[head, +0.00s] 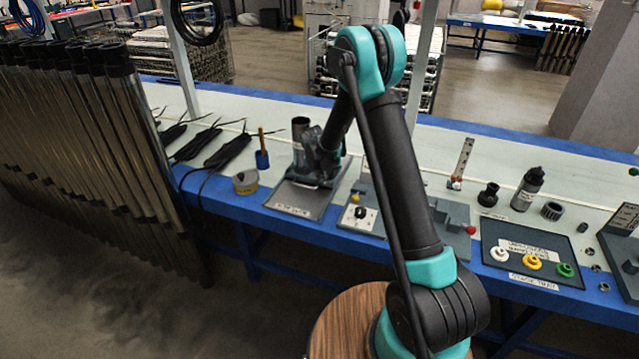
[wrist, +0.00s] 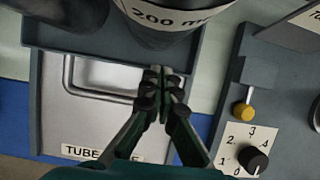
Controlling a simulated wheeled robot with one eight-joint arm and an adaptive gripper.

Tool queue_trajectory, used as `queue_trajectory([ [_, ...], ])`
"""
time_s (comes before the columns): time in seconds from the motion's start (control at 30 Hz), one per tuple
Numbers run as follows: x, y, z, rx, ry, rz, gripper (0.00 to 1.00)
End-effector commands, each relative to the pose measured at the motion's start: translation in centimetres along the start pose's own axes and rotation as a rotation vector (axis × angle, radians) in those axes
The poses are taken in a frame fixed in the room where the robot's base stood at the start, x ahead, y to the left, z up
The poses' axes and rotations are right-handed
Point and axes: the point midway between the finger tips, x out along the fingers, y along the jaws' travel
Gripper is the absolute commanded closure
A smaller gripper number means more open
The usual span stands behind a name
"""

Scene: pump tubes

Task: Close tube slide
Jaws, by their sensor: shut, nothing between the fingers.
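The tube slide (wrist: 105,122) is a pale metal plate in a dark grey frame, with a bent metal rod handle (wrist: 68,75) on it. Its label starts with "TUBE" and is partly covered by my gripper. In the head view the slide (head: 298,200) lies at the front edge of the bench. My gripper (wrist: 163,80) is shut and empty, over the right part of the plate near the handle's right end. I cannot tell whether it touches the handle. A dark cylinder with a "200 mm" label (wrist: 172,18) stands just beyond the fingertips.
Right of the slide is a grey fixture with a numbered dial (wrist: 256,160) and a yellow knob (wrist: 243,111). Left of it on the bench are a small round tin (head: 245,182) and a blue cup (head: 262,159). A tray with coloured rings (head: 533,262) lies further right.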

Motion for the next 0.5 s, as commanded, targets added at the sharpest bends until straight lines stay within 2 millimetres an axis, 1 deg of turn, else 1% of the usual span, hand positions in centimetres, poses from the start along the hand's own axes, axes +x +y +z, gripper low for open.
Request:
queue_trajectory([
  [0.03, 0.4, 0.0, 0.9, 0.002, 0.000, -0.001, 1.00],
  [0.2, 1.5, -0.1, 3.7, 0.002, 0.000, -0.001, 1.00],
  [0.4, 2.7, 0.0, 6.6, 0.002, 0.001, 0.000, 1.00],
  [0.5, 3.1, 0.0, 7.6, 0.000, 0.001, 0.000, 1.00],
])
